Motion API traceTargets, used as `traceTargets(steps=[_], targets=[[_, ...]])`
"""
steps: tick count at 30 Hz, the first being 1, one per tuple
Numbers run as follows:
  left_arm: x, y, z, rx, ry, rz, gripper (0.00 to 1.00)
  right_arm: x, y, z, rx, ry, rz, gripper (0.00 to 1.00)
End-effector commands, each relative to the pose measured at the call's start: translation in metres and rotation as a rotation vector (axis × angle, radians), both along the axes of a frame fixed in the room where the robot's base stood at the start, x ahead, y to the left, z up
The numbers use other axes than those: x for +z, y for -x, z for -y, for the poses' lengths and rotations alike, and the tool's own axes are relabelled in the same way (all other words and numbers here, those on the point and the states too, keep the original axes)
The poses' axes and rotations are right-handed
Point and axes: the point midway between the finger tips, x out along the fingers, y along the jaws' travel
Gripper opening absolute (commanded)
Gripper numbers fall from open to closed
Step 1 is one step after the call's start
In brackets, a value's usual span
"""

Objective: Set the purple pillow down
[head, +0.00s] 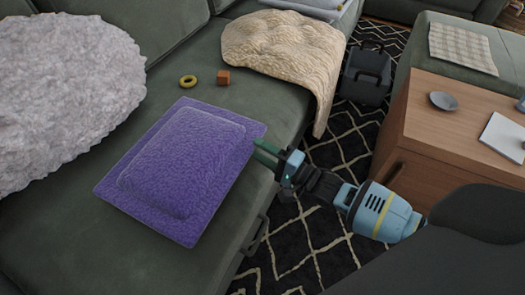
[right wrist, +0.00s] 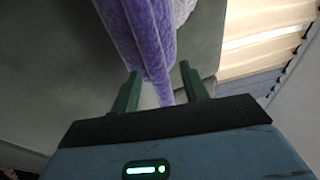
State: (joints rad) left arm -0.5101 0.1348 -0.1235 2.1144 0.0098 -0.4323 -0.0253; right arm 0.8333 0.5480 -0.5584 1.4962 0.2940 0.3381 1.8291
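The purple pillow (head: 183,168) lies flat on the green sofa seat (head: 95,255), its right corner near the seat's front edge. My right gripper (head: 261,152) is at that right edge of the pillow. In the right wrist view, the two green fingers (right wrist: 160,85) stand apart, with the pillow's thin purple edge (right wrist: 152,50) between them. A gap shows between the edge and the right finger, so the gripper looks open around it. Contact with the left finger is hard to tell. My left gripper is not in view.
A fluffy pale pillow (head: 65,95) is at the left. A yellow ring (head: 187,82) and a small orange-brown cube (head: 223,77) lie behind the purple pillow. A cream blanket (head: 285,50) drapes over the seat. A wooden table (head: 440,150) stands at the right.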

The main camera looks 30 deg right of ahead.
Motion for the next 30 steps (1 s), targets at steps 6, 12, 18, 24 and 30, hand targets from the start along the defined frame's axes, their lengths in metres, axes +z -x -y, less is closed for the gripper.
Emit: traceTargets(steps=[6, 12, 18, 24, 30], targets=[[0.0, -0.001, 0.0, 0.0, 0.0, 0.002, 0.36, 0.001, 0.0, 0.0, 0.0, 0.0, 0.001, 0.45], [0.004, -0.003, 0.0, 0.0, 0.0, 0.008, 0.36, 0.0, 0.008, 0.005, 0.0, 0.001, 0.0, 0.45], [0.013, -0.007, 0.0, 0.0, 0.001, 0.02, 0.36, -0.003, 0.038, 0.022, 0.0, 0.002, -0.001, 0.45], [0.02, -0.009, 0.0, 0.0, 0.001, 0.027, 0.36, -0.006, 0.072, 0.041, 0.0, 0.002, 0.0, 0.45], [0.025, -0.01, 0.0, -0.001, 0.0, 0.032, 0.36, -0.008, 0.095, 0.055, 0.0, 0.001, 0.0, 0.45]])
